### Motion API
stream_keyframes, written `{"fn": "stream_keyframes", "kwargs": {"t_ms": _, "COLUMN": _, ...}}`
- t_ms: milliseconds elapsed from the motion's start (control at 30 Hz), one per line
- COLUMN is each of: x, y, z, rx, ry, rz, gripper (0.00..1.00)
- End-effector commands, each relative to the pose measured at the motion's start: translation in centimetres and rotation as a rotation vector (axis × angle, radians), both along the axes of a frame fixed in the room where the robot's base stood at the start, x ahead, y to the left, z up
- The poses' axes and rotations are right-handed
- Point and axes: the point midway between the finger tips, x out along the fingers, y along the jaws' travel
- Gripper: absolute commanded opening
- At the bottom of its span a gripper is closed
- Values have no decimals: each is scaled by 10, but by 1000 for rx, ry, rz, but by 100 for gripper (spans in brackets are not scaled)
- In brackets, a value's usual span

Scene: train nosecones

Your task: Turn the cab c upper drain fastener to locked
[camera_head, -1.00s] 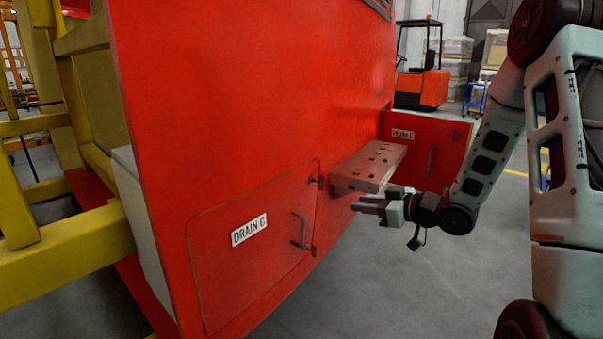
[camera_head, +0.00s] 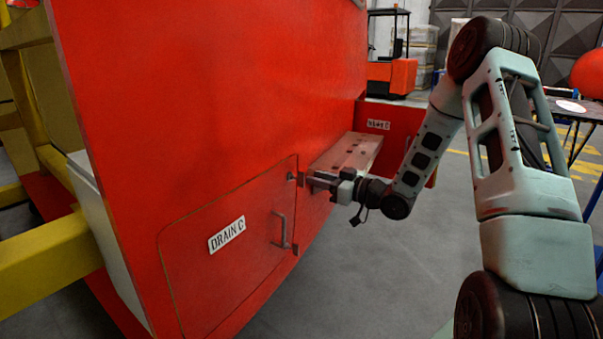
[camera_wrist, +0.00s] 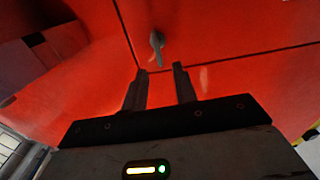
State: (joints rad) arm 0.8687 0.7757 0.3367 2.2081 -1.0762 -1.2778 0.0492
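The red drain C door (camera_head: 200,270) is closed flush in the red cab side, with a white "DRAIN C" label (camera_head: 227,234). The upper drain fastener (camera_head: 291,176) is a small dark piece at the door's upper right corner. In the wrist view, the fastener (camera_wrist: 157,40) is a small grey tab beside the panel seam, just beyond the fingertips. My gripper (camera_head: 308,182) is close to that corner; in the wrist view, its two fingers (camera_wrist: 160,70) are apart with nothing between them. The lower fastener (camera_head: 295,248) is at the lower right corner.
A dark bar handle (camera_head: 281,230) sticks out from the door. Grey floor (camera_head: 380,280) is clear at the right.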

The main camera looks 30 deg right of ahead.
Motion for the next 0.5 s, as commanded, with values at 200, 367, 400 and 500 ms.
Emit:
{"fn": "stream_keyframes", "kwargs": {"t_ms": 200, "x": 35, "y": 16, "z": 1, "rx": 1, "ry": -2, "rz": 2, "gripper": 28}}
{"fn": "stream_keyframes", "kwargs": {"t_ms": 367, "x": 48, "y": 22, "z": 0, "rx": 0, "ry": -1, "rz": 1, "gripper": 28}}
{"fn": "stream_keyframes", "kwargs": {"t_ms": 400, "x": 50, "y": 22, "z": 0, "rx": 0, "ry": 0, "rz": 0, "gripper": 28}}
{"fn": "stream_keyframes", "kwargs": {"t_ms": 500, "x": 52, "y": 23, "z": 0, "rx": 0, "ry": 0, "rz": 0, "gripper": 28}}
